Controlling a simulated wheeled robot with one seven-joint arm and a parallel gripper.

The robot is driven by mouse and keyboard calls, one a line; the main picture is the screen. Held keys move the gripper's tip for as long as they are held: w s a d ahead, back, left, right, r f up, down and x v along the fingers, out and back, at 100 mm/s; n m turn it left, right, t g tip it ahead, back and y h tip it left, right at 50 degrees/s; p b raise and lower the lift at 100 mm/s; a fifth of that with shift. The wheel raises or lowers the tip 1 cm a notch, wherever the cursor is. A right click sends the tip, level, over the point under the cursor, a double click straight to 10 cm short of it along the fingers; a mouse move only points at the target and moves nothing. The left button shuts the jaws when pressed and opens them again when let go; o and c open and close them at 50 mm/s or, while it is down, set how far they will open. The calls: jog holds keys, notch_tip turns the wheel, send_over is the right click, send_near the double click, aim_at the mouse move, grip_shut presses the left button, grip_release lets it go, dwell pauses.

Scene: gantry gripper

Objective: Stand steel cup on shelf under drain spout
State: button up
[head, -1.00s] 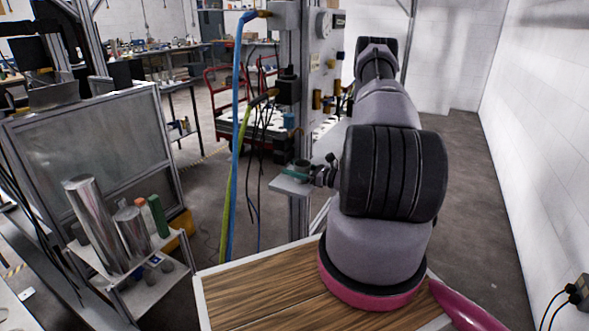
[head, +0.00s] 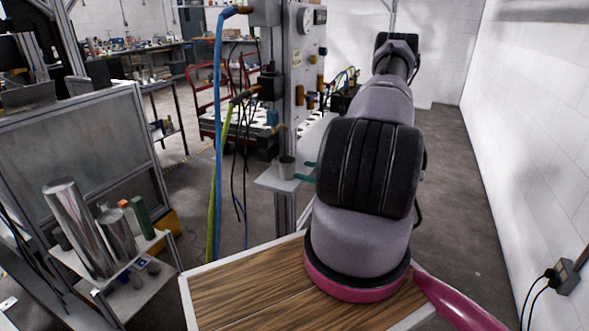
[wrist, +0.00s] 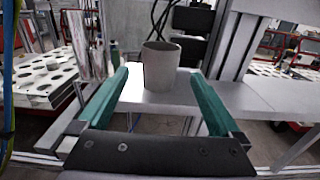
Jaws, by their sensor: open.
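The steel cup (head: 287,168) stands upright on the small grey shelf (head: 268,181) on the gantry post. A brass-coloured spout tip (head: 281,129) shows above the cup in the head view; whether it lines up exactly is unclear. My gripper (head: 306,171) is open, its green fingers just right of the cup, the rest hidden behind my arm. In the wrist view the cup (wrist: 161,66) stands centred ahead of the spread fingers, with gaps at both sides. The shelf (wrist: 165,98) shows below it. The spout is out of the wrist view.
Blue and yellow-green hoses (head: 217,130) hang left of the shelf. The panel post (head: 299,75) rises behind it. A side rack with metal cylinders (head: 75,225) stands at left. Open floor (head: 455,190) lies right of my arm.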

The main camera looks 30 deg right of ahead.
jog(key=s+a+r+n+g, duration=0.2)
jog(key=a+r+n+g, duration=0.5)
jog(key=r, duration=0.5)
jog(key=s+a+r+n+g, duration=0.3)
jog(key=a+r+n+g, duration=0.4)
jog(key=r, duration=0.5)
jog(key=s+a+r+n+t+h, duration=0.3)
jog(key=s+r+n+h, duration=0.1)
jog(key=s+r, duration=0.3)
jog(key=s+a+r+n+t+h, duration=0.3)
jog(key=s+r+n+t+h, duration=0.1)
jog(key=r, duration=0.7)
jog(key=s+n+h, duration=0.1)
jog(key=s+n, duration=0.1)
jog(key=s, duration=0.1)
